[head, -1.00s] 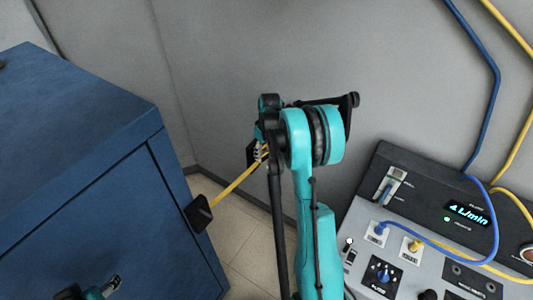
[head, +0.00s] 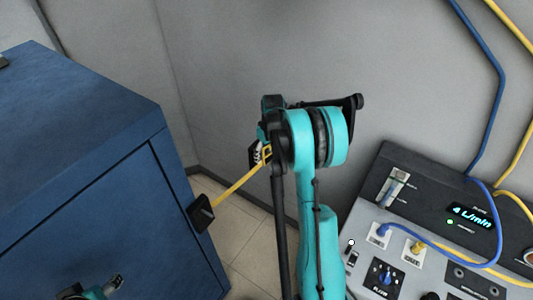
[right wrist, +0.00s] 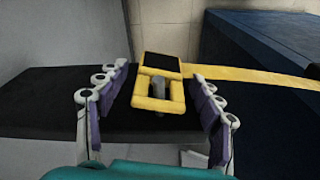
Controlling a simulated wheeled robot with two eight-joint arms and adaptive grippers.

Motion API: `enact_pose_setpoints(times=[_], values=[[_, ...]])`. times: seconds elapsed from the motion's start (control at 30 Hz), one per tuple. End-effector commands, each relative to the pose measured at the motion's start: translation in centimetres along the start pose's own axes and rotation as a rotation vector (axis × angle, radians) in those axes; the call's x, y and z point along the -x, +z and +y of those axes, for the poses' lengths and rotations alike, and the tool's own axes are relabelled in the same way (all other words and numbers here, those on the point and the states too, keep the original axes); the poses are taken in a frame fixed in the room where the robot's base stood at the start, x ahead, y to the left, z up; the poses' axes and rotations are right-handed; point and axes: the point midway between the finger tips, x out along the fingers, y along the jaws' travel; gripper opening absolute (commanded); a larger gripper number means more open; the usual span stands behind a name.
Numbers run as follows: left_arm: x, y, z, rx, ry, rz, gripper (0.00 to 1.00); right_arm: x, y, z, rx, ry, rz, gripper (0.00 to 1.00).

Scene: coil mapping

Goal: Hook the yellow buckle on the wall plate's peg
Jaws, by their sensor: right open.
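In the right wrist view the yellow buckle (right wrist: 158,104) sits against the dark wall plate (right wrist: 50,112). The grey peg (right wrist: 163,96) shows inside the buckle's opening, with the yellow frame around it. My right gripper (right wrist: 160,73) is open, one finger on each side of the buckle, with visible gaps. In the head view my right gripper (head: 264,150) is at the plate (head: 254,155), and its wrist hides most of the buckle. The yellow strap (head: 236,186) runs from the buckle to the cabinet. A small part of my left arm shows at the bottom left; its jaw state is unclear.
A blue cabinet (head: 90,150) stands at the left, with a black strap anchor (head: 201,213) on its edge. A control panel (head: 440,240) with blue and yellow hoses is at the right. The floor between is clear.

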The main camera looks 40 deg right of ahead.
Motion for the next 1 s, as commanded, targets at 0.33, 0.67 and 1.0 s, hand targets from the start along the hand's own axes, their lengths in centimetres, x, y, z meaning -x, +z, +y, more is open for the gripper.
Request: enact_pose_setpoints(times=[0.33, 0.67, 1.0], values=[[0.0, 0.0, 0.0, 0.000, 0.000, 0.000, 0.59, 5.3, 0.0, 0.0, 0.000, 0.000, 0.000, 0.66], [0.0, 0.0, 0.0, 0.000, 0.000, 0.000, 0.59, 11.1, 0.0, 0.0, 0.000, 0.000, 0.000, 0.66], [0.0, 0.0, 0.0, 0.000, 0.000, 0.000, 0.59, 12.0, 0.0, 0.0, 0.000, 0.000, 0.000, 0.66]])
